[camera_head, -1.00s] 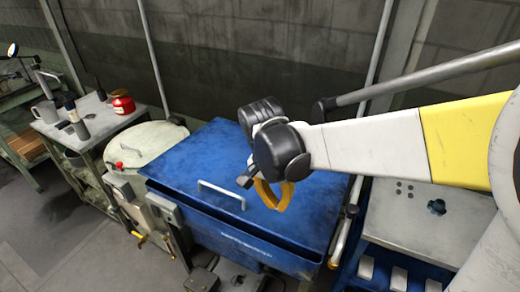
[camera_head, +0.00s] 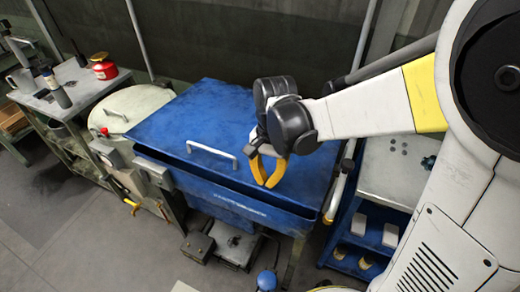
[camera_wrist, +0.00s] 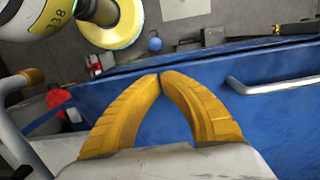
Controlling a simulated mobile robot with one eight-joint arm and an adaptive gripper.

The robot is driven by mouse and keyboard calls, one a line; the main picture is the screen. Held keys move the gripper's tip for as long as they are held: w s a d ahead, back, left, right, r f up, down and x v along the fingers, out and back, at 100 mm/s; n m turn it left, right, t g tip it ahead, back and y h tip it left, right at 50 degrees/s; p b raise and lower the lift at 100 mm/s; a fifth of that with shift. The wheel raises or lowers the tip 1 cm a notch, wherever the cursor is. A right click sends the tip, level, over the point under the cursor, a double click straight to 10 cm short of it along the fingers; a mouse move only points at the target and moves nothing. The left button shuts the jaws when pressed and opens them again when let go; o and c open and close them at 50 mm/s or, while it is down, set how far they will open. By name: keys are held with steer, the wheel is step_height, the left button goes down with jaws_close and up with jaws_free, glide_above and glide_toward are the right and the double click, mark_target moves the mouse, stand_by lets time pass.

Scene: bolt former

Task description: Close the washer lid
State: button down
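The blue washer lid (camera_head: 185,118) lies nearly flat over the blue washer tub (camera_head: 225,200) in the head view. A dark line runs along its front edge; I cannot tell whether it is fully seated. A pale bar handle (camera_head: 211,153) is on the lid toward the front, and it also shows at the right of the wrist view (camera_wrist: 275,85). My gripper (camera_head: 268,186) has curved orange-yellow fingers, to the right of the handle and over the lid's front right part. In the wrist view my gripper's tips (camera_wrist: 160,76) meet with nothing between them. Contact with the lid is unclear.
A round pale drum (camera_head: 130,106) stands left of the washer. A side table (camera_head: 62,80) holds a red can (camera_head: 104,68). A blue-framed shelf bench (camera_head: 388,170) stands close on the right. Pedal boxes (camera_head: 236,247) sit on the floor in front.

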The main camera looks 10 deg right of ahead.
steer(key=shift+f, duration=0.5)
step_height(320, 180, down, 7)
steer(key=t+h+b, duration=0.1)
steer(key=b, duration=0.4)
steer(key=shift+s+a+t, duration=0.2)
steer(key=shift+s+t, duration=0.1)
steer(key=shift+s, duration=0.1)
step_height(320, 180, up, 14)
steer(key=p, duration=0.7)
steer(key=shift+p, duration=0.35)
steer(key=shift+s+d+r, duration=0.1)
steer(key=shift+d+r, duration=0.1)
steer(key=shift+r, duration=0.1)
steer(key=s+d+r+n+t+b, duration=0.2)
steer(key=s+d+r+n+t, duration=0.2)
steer(key=s+d+n+t, duration=0.1)
steer(key=shift+s+d+r+n+t, duration=0.15)
steer(key=shift+s+r+n+t, duration=0.2)
steer(key=shift+s+n+t, duration=0.75)
